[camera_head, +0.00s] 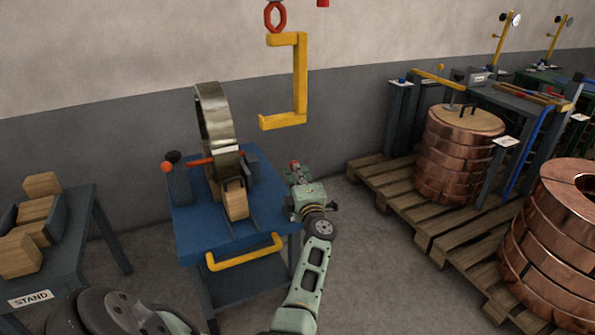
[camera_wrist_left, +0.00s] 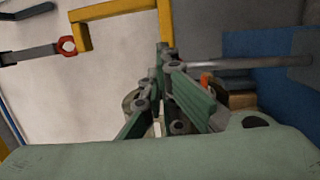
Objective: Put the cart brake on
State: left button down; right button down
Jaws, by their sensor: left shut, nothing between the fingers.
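The cart (camera_head: 190,230) has a blue top and a yellow push handle (camera_head: 245,252) at its near side. A red lever (camera_head: 200,161) with a round knob runs across its left part, by a dark upright block (camera_head: 178,186). I cannot tell for sure whether this lever is the brake. My left gripper (camera_head: 294,165) is shut and empty at the cart's right side, apart from the lever. In the left wrist view its fingers (camera_wrist_left: 163,50) are together, and part of the blue cart (camera_wrist_left: 270,42) shows at right. My right gripper is not in view.
A steel coil (camera_head: 215,120) stands upright on the cart with a wooden block (camera_head: 235,199). A yellow C-hook (camera_head: 300,80) hangs above, near my left gripper. Copper coils (camera_head: 462,150) on pallets (camera_head: 395,195) are at right. A stand (camera_head: 85,225) with wooden blocks is at left.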

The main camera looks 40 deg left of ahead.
pick_arm(q)
notch_tip(320, 180, up, 10)
dwell(0.5)
dwell(0.4)
